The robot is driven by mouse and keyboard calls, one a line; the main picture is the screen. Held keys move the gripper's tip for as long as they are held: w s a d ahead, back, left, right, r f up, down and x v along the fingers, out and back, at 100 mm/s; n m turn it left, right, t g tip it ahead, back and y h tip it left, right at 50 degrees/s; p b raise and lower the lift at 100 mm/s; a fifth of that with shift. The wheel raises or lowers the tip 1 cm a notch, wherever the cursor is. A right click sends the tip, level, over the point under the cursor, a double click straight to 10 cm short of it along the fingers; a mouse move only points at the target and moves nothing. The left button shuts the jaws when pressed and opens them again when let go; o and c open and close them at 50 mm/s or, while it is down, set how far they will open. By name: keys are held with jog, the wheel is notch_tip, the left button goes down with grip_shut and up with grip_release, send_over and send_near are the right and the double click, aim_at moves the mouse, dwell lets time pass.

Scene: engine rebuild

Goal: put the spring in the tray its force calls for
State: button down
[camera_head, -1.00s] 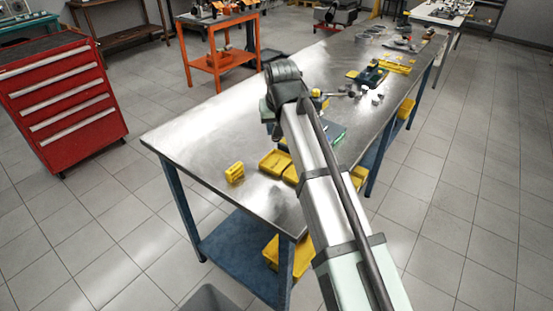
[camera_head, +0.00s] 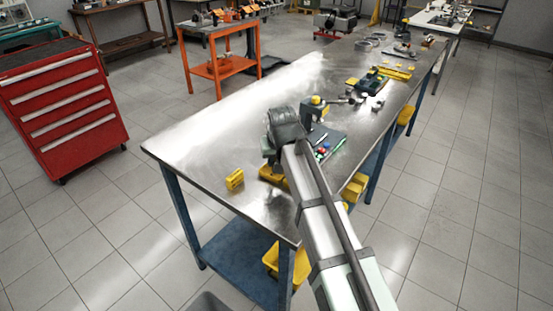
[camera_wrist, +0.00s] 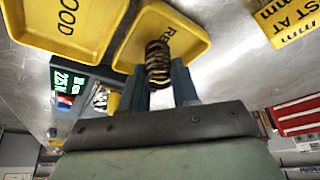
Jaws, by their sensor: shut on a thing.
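A dark coil spring (camera_wrist: 157,62) is held between the two fingers of my gripper (camera_wrist: 160,72) in the wrist view. It hangs in front of a yellow tray (camera_wrist: 195,38) whose label starts "RE", the rest hidden by the spring. I cannot tell how high above the tray it is. A second yellow tray (camera_wrist: 88,30) beside it shows "OOD". A tester display (camera_wrist: 70,84) has green digits that seem to read 225, with a smaller line beside them.
The tester (camera_head: 318,112) stands behind my arm. The left part of the steel table (camera_head: 205,140) is clear.

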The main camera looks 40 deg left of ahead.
jog(key=shift+f, duration=0.15)
jog(key=c, duration=0.8)
grip_release()
jog(key=v, duration=1.2)
jog(key=shift+a+r, duration=0.1)
jog(key=shift+r, duration=0.15)
jog(key=shift+w, duration=0.15)
